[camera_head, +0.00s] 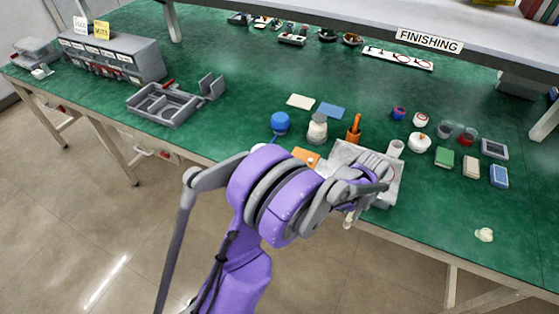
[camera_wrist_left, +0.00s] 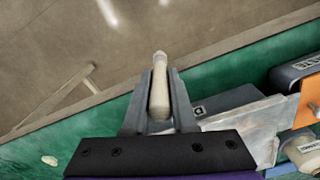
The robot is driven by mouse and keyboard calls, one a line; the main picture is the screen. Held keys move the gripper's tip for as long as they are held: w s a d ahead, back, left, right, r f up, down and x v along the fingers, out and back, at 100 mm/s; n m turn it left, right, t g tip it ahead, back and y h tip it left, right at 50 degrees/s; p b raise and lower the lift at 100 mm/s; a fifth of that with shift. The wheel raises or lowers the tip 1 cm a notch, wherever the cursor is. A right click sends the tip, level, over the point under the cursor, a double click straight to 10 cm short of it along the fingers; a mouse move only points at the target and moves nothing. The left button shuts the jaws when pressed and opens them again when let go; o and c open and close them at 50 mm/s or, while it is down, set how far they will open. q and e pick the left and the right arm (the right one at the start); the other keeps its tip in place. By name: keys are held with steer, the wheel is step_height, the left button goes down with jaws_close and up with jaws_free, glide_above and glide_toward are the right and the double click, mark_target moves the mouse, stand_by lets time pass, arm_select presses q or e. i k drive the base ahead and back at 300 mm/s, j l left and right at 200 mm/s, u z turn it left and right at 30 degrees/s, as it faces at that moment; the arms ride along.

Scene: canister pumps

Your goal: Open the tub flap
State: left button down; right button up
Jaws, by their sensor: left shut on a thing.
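My left gripper (camera_head: 352,208) reaches over the table's front edge, beside a pale grey tub-like box (camera_head: 395,188). My purple and grey arm covers much of this box. The gripper also shows in the left wrist view (camera_wrist_left: 157,80), shut on a cream, rounded, handle-like piece (camera_wrist_left: 159,88). Its end sticks out past the fingertips, and it shows below the gripper in the head view (camera_head: 348,221). Beside the fingers in the wrist view is a pale grey surface (camera_wrist_left: 245,120). I cannot tell whether the piece joins the box or its flap. My right gripper is not in view.
A blue-topped jar (camera_head: 280,123), a cream bottle (camera_head: 317,130) and an orange tool holder (camera_head: 354,130) stand behind my arm. Small jars and coloured blocks (camera_head: 444,157) stand to the right. A grey divided tray (camera_head: 165,104) lies left. The front right table is mostly clear.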

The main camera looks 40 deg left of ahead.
mark_target(302, 159)
steer(key=i+u, duration=0.15)
steer(key=u, duration=1.3)
